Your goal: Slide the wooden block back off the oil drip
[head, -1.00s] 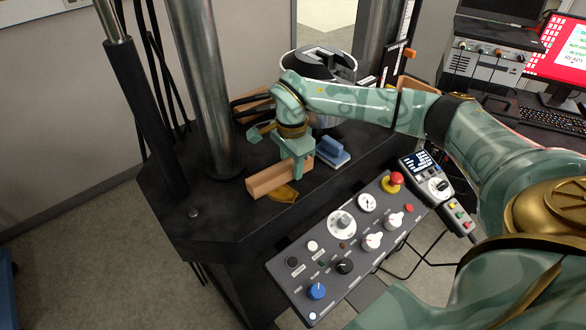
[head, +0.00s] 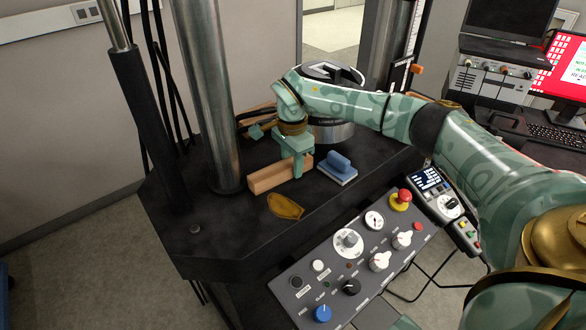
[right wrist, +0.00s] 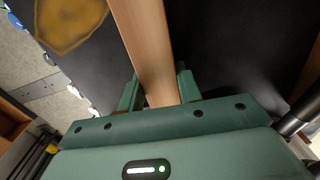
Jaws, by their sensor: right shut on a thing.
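The wooden block (head: 268,178) lies on the dark machine base in the head view. My right gripper (head: 296,166) is shut on it near its right end. In the right wrist view the block (right wrist: 143,40) runs up from between the two fingers (right wrist: 160,90). The oil drip (head: 286,206) is a yellow-brown patch in front of the block, uncovered and apart from it in the head view. It also shows in the right wrist view (right wrist: 68,22), to the left of the block, with dark surface between. My left gripper is not in view.
A blue-handled pad (head: 338,170) sits just right of the block. A steel column (head: 208,100) stands at the left. The control panel (head: 350,255) with knobs and a red button is in front. Another wooden piece (head: 257,110) lies behind my gripper.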

